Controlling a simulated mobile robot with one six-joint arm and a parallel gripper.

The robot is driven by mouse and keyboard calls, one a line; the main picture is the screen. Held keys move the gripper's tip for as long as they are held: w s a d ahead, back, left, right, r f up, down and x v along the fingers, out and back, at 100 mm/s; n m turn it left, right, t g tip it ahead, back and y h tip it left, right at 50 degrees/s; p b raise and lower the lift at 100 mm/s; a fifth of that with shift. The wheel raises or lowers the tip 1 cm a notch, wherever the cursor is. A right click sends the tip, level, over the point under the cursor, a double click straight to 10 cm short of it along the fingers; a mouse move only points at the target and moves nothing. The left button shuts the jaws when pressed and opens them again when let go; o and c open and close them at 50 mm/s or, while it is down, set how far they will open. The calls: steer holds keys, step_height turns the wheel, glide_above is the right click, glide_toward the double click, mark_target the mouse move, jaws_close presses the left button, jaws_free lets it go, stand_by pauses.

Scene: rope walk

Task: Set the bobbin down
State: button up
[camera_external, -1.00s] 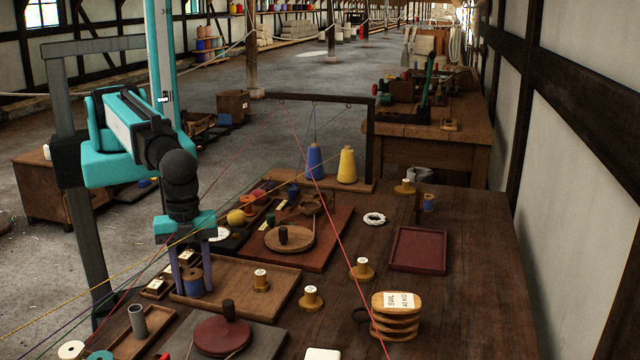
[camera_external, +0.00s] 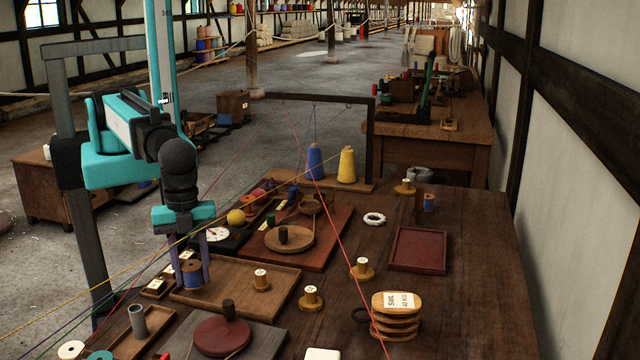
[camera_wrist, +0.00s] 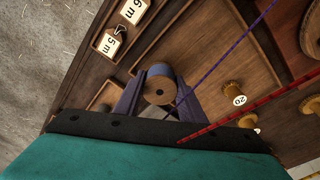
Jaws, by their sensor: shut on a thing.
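My gripper (camera_external: 191,279) points down over the left end of a shallow wooden tray (camera_external: 262,304). It is shut on a bobbin (camera_external: 192,269) with wooden ends and a blue winding. The bobbin is upright between the two purple fingers, seemingly a little above the tray floor, though the gap is hard to judge. In the wrist view the bobbin (camera_wrist: 160,92) shows its round wooden end between the fingertips (camera_wrist: 157,84). Its far end is hidden there. Another spool (camera_external: 261,281), with a white top label, stands in the tray to the right.
Labelled cards (camera_wrist: 110,42) lie beside the tray's left end. Coloured threads cross in front of the arm. A labelled spool (camera_external: 311,298) stands right of the tray, and a red disc (camera_external: 221,337) with a dark knob is in front. The tray's middle is clear.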

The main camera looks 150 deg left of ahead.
mark_target(191, 265)
steer(key=shift+r+b, duration=0.75)
steer(key=shift+r, duration=3.15)
steer(key=shift+r, duration=0.1)
